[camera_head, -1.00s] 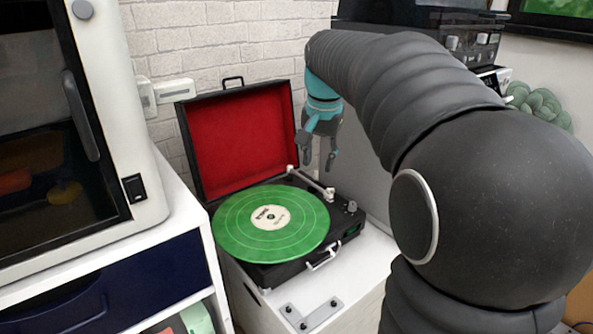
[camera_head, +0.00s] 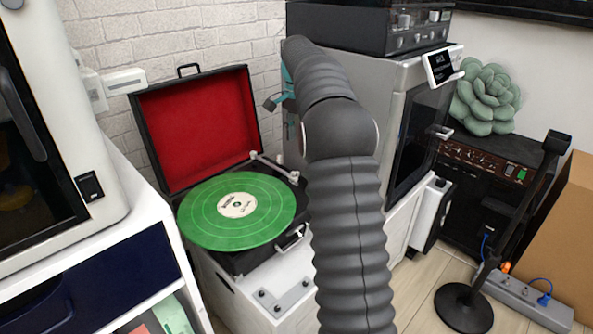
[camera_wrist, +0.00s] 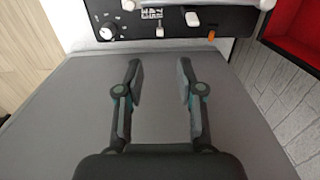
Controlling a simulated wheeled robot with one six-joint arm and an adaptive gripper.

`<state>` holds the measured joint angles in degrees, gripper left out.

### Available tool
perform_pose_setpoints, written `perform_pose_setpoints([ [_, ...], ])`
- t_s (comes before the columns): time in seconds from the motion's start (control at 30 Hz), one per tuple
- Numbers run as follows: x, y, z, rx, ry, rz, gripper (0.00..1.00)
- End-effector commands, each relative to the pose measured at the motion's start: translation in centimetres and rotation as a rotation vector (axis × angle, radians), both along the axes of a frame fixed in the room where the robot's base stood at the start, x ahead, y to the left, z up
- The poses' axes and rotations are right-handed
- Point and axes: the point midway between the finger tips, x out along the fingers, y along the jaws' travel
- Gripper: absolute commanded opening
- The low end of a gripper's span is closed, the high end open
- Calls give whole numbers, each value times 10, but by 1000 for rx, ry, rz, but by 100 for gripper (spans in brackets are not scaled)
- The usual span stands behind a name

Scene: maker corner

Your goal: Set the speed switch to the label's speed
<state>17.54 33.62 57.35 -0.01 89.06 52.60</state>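The open record player (camera_head: 250,262) has a red-lined lid and carries a green record (camera_head: 205,215) with a cream label (camera_head: 238,205). The label's print is too small to read. My arm hides the player's right edge in the head view. In the wrist view a black control strip (camera_wrist: 128,30) runs along the top, with a round knob, blurred white lettering, a small pale switch (camera_wrist: 159,32) below the lettering, and an orange piece to the right. My gripper (camera_wrist: 161,75) is open and empty, its fingers pointing towards the strip and apart from it. In the head view my gripper (camera_head: 273,101) is partly hidden.
A grey-sided machine (camera_head: 400,150) stands close to the right of the player, under a black unit (camera_head: 365,25). A tonearm (camera_head: 272,165) lies beside the record. A white cabinet (camera_head: 150,215) is at left. A microphone stand (camera_head: 464,305) and power strip (camera_head: 525,300) are at right.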

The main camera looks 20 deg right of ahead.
Motion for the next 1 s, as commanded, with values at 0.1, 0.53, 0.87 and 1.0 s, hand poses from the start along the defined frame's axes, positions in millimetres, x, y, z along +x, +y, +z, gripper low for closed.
perform_pose_setpoints([
  [0.1,-1,0,-24,1,4,1,38],
  [0.53,-1,0,-97,1,1,2,38],
  [0.87,-1,0,-115,0,0,2,38],
  [1.0,0,0,-115,0,0,2,38],
])
